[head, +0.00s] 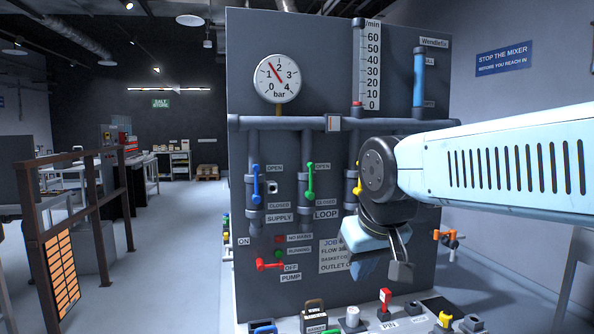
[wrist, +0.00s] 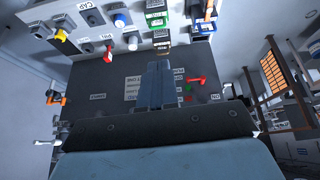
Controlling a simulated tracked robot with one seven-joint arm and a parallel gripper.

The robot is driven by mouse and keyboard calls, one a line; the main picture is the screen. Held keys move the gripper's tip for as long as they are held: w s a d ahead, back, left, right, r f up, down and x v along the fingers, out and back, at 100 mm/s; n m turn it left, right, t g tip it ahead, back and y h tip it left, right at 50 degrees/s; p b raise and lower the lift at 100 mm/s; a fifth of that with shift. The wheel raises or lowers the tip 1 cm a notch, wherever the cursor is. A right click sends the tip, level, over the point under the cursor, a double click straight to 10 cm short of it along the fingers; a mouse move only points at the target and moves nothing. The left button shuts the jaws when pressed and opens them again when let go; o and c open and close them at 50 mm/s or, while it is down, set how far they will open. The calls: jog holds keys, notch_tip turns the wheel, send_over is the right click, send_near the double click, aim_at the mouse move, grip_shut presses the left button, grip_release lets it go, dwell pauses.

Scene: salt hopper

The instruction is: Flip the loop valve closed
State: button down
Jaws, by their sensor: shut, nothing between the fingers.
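The loop valve (head: 310,182) is a green handle on a vertical grey pipe, left of my gripper in the head view. It stands upright, along the pipe, between the OPEN label above and the CLOSED label below. The LOOP sign (head: 326,214) is under it. My gripper (head: 362,270) is shut and empty, pointing down in front of the panel, lower and to the right of the green handle. The wrist view shows its two fingers (wrist: 157,85) together. I cannot make out the green handle in the wrist view.
A blue supply handle (head: 256,183) stands to the left. A yellow handle (head: 357,185) is partly behind my arm. The red pump lever (head: 270,265) is lower left. An orange-handled tap (head: 449,238) sits at right. Several small items line the front ledge (head: 400,325).

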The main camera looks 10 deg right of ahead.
aim_at(302, 162)
jog(key=w+a+r+h, duration=0.2)
jog(key=w+a+r, duration=0.2)
jog(key=w+r, duration=0.7)
jog(key=w+a+r+h, duration=0.2)
jog(key=w+a+r, duration=0.3)
jog(key=w+r, duration=0.6)
jog(key=w, duration=0.3)
jog(key=shift+w+a+n+h, duration=0.3)
jog(key=shift+w+n, duration=0.1)
jog(key=shift+f, duration=0.1)
jog(key=x, duration=0.3)
jog(key=d+x, duration=0.1)
jog(key=x, duration=0.3)
jog(key=d+r+x, duration=0.1)
jog(key=x, duration=0.3)
jog(key=shift+w+d, duration=0.1)
jog(key=shift+d, duration=0.05)
jog(key=shift+w+d, duration=0.2)
jog(key=shift+d, duration=0.4)
